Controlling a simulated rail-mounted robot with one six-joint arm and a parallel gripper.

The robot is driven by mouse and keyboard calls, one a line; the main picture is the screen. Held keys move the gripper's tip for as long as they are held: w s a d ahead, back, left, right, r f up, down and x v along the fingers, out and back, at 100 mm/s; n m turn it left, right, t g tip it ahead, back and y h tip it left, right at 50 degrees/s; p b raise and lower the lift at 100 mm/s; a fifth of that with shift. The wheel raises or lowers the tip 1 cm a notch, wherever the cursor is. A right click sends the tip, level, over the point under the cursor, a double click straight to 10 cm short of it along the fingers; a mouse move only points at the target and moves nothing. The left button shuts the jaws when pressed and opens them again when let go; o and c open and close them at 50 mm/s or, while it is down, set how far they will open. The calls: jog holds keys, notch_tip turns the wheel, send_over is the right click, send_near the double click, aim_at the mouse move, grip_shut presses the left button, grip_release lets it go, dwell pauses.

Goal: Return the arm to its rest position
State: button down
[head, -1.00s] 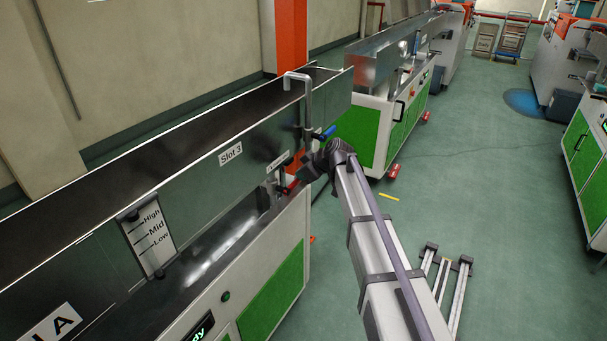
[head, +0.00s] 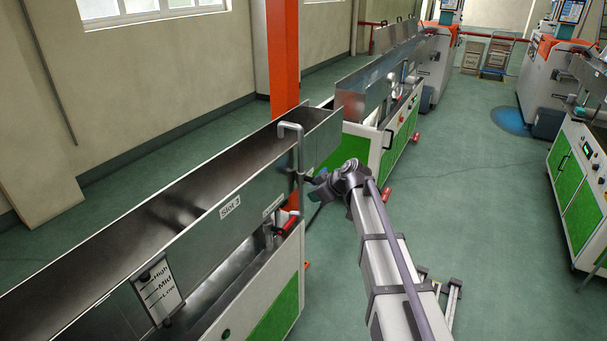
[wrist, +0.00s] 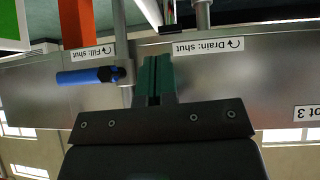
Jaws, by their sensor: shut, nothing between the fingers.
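My arm (head: 388,240) reaches up from the lower right in the head view, beside the long metal trough. My gripper (head: 316,184) is small and dark at its far end, near the trough's end. In the wrist view my gripper (wrist: 155,70) has its two green fingers together, with nothing between them. The fingers are in front of the trough wall (wrist: 205,90) in that view; I cannot tell the exact gap.
The trough (head: 130,225) fills the left, with a bent pipe (head: 291,128) at its end. Green floor (head: 480,180) is open to the right.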

jog(key=s+d+m+g+h+p, duration=0.1)
jog(key=s+d+m+g+h, duration=0.1)
jog(key=s, duration=0.8)
jog(key=s+d+m+g+h+p, duration=0.1)
jog(key=s+m, duration=0.4)
jog(key=s, duration=0.5)
jog(key=s+d+f+m+g+h+p, duration=0.1)
jog(key=s+d+m+g+h+p, duration=0.1)
jog(key=s, duration=0.9)
jog(key=shift+d+m+g+h, duration=0.4)
jog(key=shift+d+m+h, duration=0.1)
jog(key=shift+m+h, duration=0.4)
jog(key=shift+f, duration=0.1)
